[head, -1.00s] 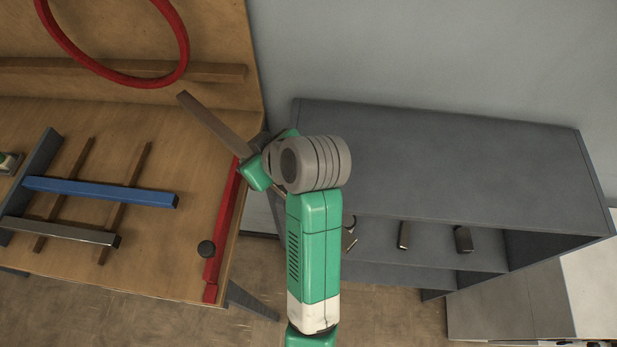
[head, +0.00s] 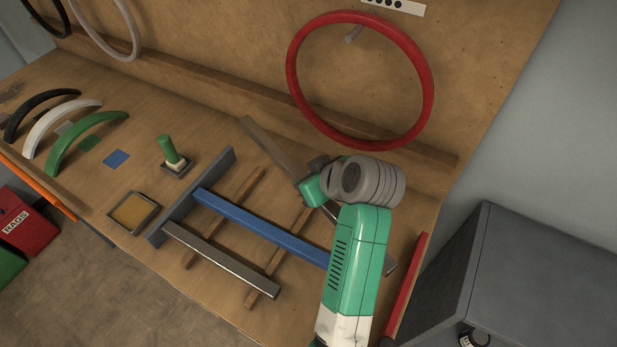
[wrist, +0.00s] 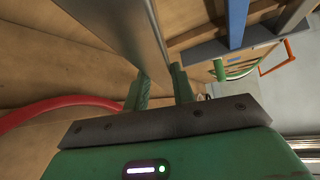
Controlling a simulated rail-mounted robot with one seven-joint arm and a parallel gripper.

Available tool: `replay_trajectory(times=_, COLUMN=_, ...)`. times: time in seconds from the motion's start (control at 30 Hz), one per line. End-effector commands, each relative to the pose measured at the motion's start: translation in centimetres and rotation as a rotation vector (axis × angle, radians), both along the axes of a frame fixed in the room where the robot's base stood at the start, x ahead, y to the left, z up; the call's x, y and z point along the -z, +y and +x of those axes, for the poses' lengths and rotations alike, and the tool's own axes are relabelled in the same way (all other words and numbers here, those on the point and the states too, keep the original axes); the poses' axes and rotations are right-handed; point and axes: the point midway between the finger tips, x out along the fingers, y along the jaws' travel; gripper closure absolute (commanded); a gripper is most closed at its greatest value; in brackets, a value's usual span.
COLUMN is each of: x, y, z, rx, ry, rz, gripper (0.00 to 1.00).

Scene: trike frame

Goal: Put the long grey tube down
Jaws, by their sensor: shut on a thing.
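My gripper (head: 313,188) is shut on the long grey tube (head: 268,143), which slants from upper left to lower right above the workbench, behind the blue tube (head: 260,228). My wrist hides part of the tube. In the wrist view, the grey tube (wrist: 124,28) runs from the top edge down to between the green fingers of my gripper (wrist: 158,88). The blue tube and a shorter-looking grey tube (head: 220,258) lie across two wooden strips (head: 226,212). Their left ends meet a dark grey crossbar (head: 190,196). I cannot tell how high the held tube is.
A red ring (head: 293,85) hangs on the back panel. A red bar (head: 408,285) lies at the bench's right edge. A green-handled tool (head: 168,150), a square tray (head: 133,213) and curved fenders (head: 85,137) are at left. A grey cabinet (head: 545,285) stands at right.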

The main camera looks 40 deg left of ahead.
Motion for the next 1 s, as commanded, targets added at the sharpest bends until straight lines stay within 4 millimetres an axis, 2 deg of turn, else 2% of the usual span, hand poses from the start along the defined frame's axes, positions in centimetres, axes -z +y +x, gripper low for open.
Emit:
replay_trajectory(times=0.27, x=0.0, y=-0.1, z=0.1, rx=0.001, ry=-0.002, rz=0.002, gripper=1.0)
replay_trajectory(times=0.43, x=0.8, y=-0.1, z=0.1, rx=0.003, ry=0.0, rz=0.002, gripper=1.0)
replay_trajectory(times=0.57, x=2.1, y=-0.1, z=0.0, rx=0.003, ry=0.001, rz=0.002, gripper=1.0)
replay_trajectory(times=0.8, x=5.5, y=0.0, z=0.0, rx=0.002, ry=-0.001, rz=0.002, gripper=1.0)
replay_trajectory(times=1.0, x=6.7, y=0.0, z=0.1, rx=0.002, ry=-0.002, rz=0.002, gripper=1.0)
